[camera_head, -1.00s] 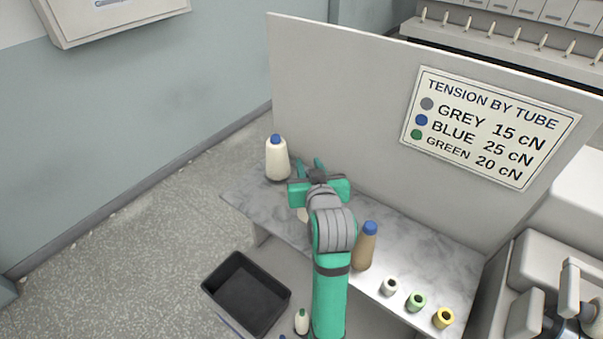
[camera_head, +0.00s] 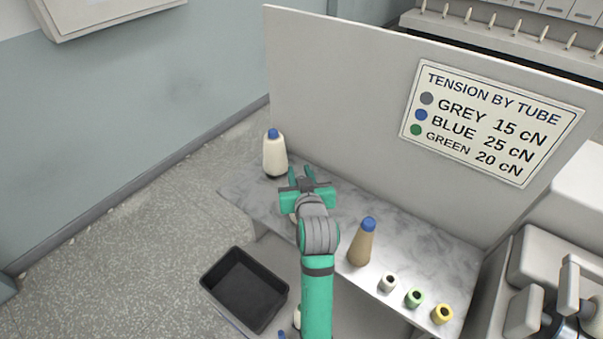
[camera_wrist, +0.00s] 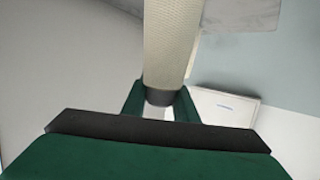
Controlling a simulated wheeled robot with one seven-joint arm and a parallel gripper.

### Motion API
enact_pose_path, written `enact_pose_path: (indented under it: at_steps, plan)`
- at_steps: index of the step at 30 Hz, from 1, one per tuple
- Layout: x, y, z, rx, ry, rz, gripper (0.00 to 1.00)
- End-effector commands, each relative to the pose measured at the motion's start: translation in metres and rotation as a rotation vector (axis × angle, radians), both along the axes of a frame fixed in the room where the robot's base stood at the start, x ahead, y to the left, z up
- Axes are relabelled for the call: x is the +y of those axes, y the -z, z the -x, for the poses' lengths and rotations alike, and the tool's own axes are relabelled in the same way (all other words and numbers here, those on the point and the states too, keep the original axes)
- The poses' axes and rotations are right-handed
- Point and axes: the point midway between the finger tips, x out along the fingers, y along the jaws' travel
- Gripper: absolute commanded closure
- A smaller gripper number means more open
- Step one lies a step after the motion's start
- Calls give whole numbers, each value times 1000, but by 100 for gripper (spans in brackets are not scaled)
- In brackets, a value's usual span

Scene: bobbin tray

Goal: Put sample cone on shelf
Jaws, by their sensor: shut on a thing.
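My gripper (camera_head: 303,178) is above the left half of the marbled shelf (camera_head: 415,250). In the wrist view its green fingers (camera_wrist: 160,103) are shut on a cream cone (camera_wrist: 170,45) with a dark grey tube end. The cone's far part runs out of the wrist view; in the head view my gripper and arm hide most of it. A cream cone with a blue tip (camera_head: 274,155) stands upright at the shelf's left end, just left of my gripper. A tan cone with a blue tip (camera_head: 362,243) stands on the shelf to the right of my arm.
White, green (camera_head: 414,298) and yellow small tubes stand near the shelf's right front. A grey panel (camera_head: 340,100) with a tension sign (camera_head: 490,125) rises behind the shelf. A black bin (camera_head: 245,290) is at lower left. More cone tips show low beside my arm.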

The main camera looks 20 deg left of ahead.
Motion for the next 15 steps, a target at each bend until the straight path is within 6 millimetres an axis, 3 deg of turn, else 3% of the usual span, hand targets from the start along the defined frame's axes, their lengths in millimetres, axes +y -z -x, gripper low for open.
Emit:
enact_pose_path:
  at_steps: [1, 2, 4, 15]
  plan:
    - [0, 2, 0, 0, 0, -1, 100]
    - [0, 2, 0, 1, 0, 0, 72]
    - [-1, 2, 0, 0, 2, 0, 55]
    - [-5, -1, 0, 0, 6, 0, 55]
